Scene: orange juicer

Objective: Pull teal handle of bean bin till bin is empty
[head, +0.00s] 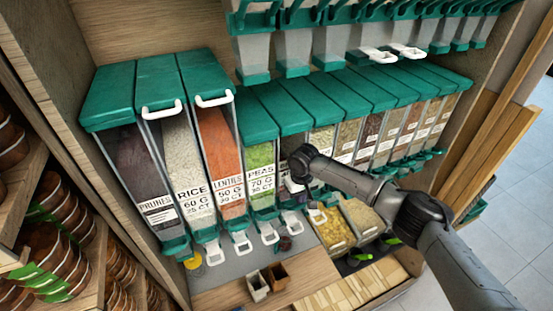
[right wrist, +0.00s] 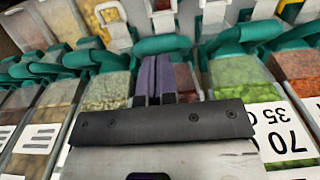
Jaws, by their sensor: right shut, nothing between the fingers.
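The bean bin (head: 292,143) stands just right of the green peas bin (head: 261,165) in the head view, and my right arm covers most of its front. Dark reddish contents show beside my fingers in the right wrist view (right wrist: 184,80). My right gripper (head: 297,180) is at the front of this bin. In the right wrist view its purple fingers (right wrist: 154,78) are together and hold nothing, close to the teal spout parts. Whether they touch the teal handle cannot be told. My left gripper is in neither view.
Prunes (head: 140,165), rice (head: 181,150) and lentils (head: 220,140) bins stand left, and more bins continue right. Upper bins (head: 293,50) overhang the row. Small cups (head: 258,285) and trays (head: 338,225) sit below on the counter. Stacked wooden bowls fill the left shelves.

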